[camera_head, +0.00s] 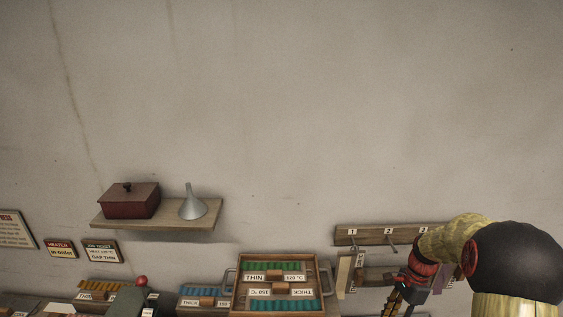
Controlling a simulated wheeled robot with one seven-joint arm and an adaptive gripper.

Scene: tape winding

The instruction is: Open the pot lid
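No round pot shows clearly. A dark red box-shaped container (130,209) stands on the wall shelf at the left. Its brown lid (133,193) is on it, with a small dark knob (127,186) on top. A red ball-shaped knob (141,281) shows at the lower left above a grey-green thing (125,300); I cannot tell what it belongs to. My gripper (393,303) points down at the lower right, far from the lidded container. Its fingers are dark and small, partly cut by the bottom edge, and I cannot tell whether they are open.
The wooden shelf (158,226) also bears a grey funnel (192,204). A wooden tray (236,302) with green and teal rows, labelled THIN and THICK, stands at bottom centre. A numbered hook rail (372,237) is on the wall beside my arm. The upper wall is bare.

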